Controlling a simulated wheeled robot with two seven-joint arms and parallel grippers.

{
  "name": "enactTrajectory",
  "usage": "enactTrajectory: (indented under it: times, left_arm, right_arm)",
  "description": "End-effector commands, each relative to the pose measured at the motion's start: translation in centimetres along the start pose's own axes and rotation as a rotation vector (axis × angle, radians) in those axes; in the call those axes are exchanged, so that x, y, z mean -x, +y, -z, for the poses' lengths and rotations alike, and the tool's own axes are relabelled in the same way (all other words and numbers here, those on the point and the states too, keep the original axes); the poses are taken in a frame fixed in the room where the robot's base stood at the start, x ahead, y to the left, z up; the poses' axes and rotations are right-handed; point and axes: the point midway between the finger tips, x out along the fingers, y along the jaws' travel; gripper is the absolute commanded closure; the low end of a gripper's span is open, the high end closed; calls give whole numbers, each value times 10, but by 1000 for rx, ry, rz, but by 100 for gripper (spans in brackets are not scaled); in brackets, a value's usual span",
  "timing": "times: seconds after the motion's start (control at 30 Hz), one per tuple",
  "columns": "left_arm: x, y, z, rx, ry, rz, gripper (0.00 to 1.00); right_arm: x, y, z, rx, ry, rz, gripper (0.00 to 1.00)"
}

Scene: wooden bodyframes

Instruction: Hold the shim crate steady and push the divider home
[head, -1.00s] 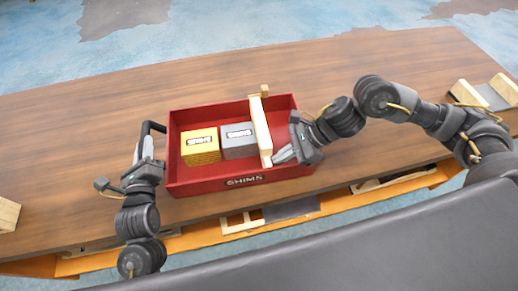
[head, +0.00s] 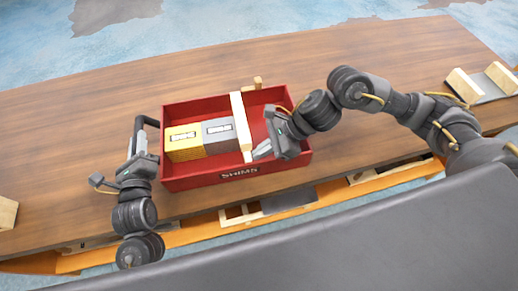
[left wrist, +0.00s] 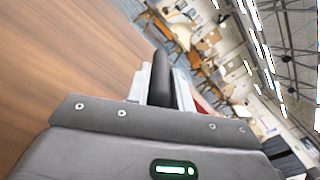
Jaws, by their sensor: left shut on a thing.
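The red shim crate (head: 200,182) stands on the bench in the head view, with a yellow box (head: 184,142) and a grey box (head: 219,131) side by side in its left part. The pale wooden divider (head: 240,120) spans the crate front to back, against or very near the grey box. My left gripper (head: 143,143) is shut on the crate's dark left handle (head: 141,123); the handle bar also shows between the fingers in the left wrist view (left wrist: 183,85). My right gripper (head: 261,151) has its fingertips together at the divider's right face, near its front end.
A small wooden block (head: 258,83) stands at the crate's back edge. Wooden blocks on a grey plate (head: 484,88) lie at the far right, and another block (head: 6,213) at the left edge. The bench behind the crate is clear.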

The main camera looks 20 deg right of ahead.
Motion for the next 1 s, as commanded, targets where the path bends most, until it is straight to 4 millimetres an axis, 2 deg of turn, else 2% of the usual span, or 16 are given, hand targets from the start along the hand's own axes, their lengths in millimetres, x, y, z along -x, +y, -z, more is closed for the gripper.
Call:
enactTrajectory:
  times: [0.03,0.1,0.27,0.37,0.5,0.7,0.83,1.0]
  left_arm:
    - [1,-10,7,4,15,24,100]
    - [1,-10,7,5,14,25,100]
    - [1,-11,7,4,16,26,100]
    - [1,-10,7,3,17,24,100]
    - [0,-9,7,1,16,23,100]
    - [1,-8,6,0,13,20,100]
    - [1,-7,5,0,12,18,100]
    - [1,-6,4,0,9,16,100]
  right_arm:
    - [-4,3,-6,2,-18,-9,100]
    - [-2,3,-4,1,-18,-9,100]
    - [14,2,13,-2,-10,-3,100]
    - [30,2,31,-5,-2,2,100]
    - [65,0,30,2,-3,7,100]
    - [104,0,30,2,-1,4,100]
    - [120,0,30,0,-1,2,100]
    - [128,0,30,1,-1,0,100]
